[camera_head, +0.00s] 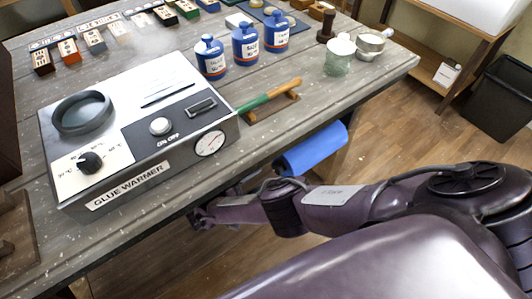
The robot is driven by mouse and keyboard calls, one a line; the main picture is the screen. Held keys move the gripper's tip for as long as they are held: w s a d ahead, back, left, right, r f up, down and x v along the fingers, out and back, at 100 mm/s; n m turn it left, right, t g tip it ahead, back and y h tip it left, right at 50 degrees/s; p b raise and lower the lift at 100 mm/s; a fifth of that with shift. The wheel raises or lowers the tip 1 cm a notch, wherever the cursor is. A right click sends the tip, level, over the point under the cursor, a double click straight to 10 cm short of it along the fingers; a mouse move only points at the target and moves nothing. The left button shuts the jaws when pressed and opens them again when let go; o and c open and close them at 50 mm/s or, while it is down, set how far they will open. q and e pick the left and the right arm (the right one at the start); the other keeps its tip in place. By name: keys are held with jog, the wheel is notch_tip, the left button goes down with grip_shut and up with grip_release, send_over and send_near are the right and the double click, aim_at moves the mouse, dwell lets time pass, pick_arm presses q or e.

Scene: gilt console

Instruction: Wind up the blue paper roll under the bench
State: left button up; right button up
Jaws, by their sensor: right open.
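The blue paper roll (314,150) shows below the front edge of the bench (275,138), on the right side. Its upper and rear parts are hidden by the bench top. My right arm comes in from the right and reaches to the left below the roll. My right gripper (204,217) is at the bench's front edge, left of and lower than the roll, apart from it. It is open, small and dark in the view, with nothing seen in it. My left gripper is out of view.
A glue warmer (135,180) fills the bench's left front. A black bin (498,98) is at right. The wooden floor (405,125) between is clear.

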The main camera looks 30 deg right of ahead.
jog(key=shift+a, duration=0.8)
jog(key=shift+s, duration=0.1)
